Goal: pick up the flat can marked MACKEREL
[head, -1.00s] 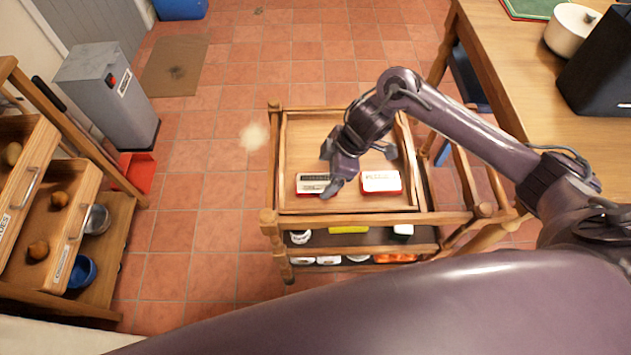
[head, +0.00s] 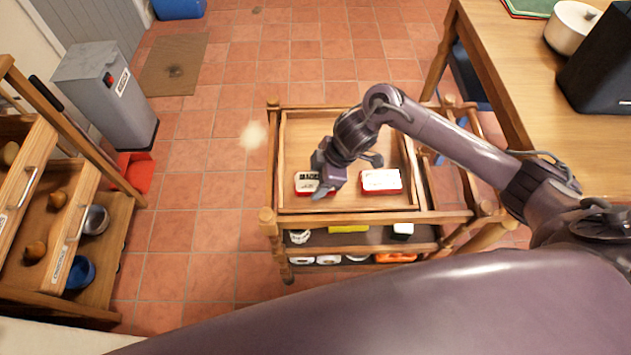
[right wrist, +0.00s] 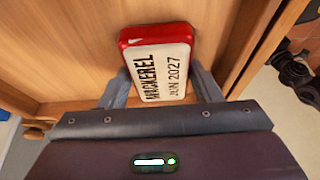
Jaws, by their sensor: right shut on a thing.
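The flat can marked MACKEREL (right wrist: 160,70) is red with a white label that also reads JUN 2027. In the head view the can (head: 305,181) is at the front left of the wooden trolley's top tray, partly covered by my right gripper (head: 319,175). In the right wrist view the gripper (right wrist: 163,88) has one finger on each side of the can and is shut on it. I cannot tell if the can is clear of the tray floor. My left gripper is not in view.
A second red and white can (head: 381,181) lies close to the right in the tray (head: 300,135). Raised wooden sides edge the tray; its back is bare. A wooden table (head: 530,90) stands to the right, and open drawers (head: 50,215) to the left.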

